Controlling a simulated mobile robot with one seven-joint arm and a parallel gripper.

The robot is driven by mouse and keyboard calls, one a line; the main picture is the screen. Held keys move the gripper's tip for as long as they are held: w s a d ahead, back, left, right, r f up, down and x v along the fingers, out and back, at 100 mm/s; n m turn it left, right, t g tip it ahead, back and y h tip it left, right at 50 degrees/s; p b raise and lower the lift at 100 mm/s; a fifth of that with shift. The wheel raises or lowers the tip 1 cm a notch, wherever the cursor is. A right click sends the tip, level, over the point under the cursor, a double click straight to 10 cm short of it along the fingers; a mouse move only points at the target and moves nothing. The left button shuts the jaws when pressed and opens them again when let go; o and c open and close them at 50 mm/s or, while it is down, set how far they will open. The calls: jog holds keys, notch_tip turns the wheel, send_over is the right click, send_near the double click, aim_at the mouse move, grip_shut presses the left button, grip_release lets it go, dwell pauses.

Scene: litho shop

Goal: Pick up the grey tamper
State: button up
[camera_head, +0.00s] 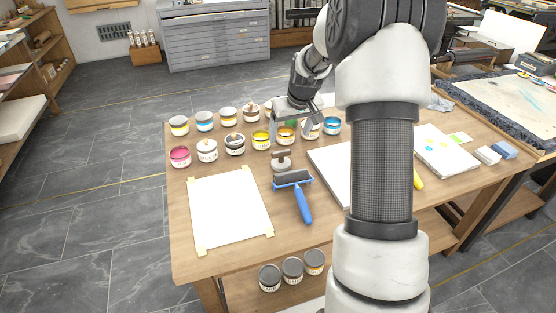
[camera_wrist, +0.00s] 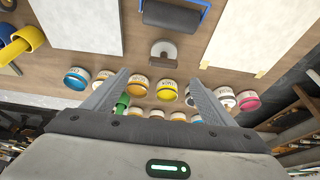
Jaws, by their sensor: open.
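The grey tamper (camera_head: 282,163) stands on the wooden table, just behind the blue-handled roller. It has a pale grey round base and a darker bar-like top. In the wrist view the tamper (camera_wrist: 163,53) appears beyond my fingertips, near the middle. My gripper (camera_head: 292,124) is open and empty, above the paint tins behind the tamper. In the wrist view, the two fingers of my gripper (camera_wrist: 160,80) are spread apart and touch nothing that I can make out. Part of my arm hides the table right of centre in the head view.
Several paint tins (camera_head: 261,140) stand in rows behind the tamper. The blue-handled roller (camera_head: 301,203) lies close in front of it. A taped white sheet (camera_head: 230,210) lies at left and a white board (camera_head: 328,170) at right. More tins (camera_head: 292,269) sit on the lower shelf.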

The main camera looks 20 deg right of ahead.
aim_at(282, 152)
jog(key=b+x, duration=0.1)
jog(key=x, duration=0.8)
jog(key=shift+a+f, duration=0.1)
jog(key=shift+f, duration=0.1)
jog(key=shift+a+b+x, duration=0.15)
jog(key=shift+b+x, duration=0.1)
jog(key=shift+x, duration=1.1)
jog(key=shift+a+b+x, duration=0.15)
jog(key=shift+b+x, duration=0.1)
jog(key=shift+x, duration=1.1)
jog(key=c, duration=1.3)
notch_tip(282, 152, up, 10)
jog(key=shift+r+p, duration=0.1)
jog(key=shift+p, duration=0.65)
jog(key=shift+c, duration=0.2)
jog(key=o, duration=0.7)
jog(key=c, duration=0.4)
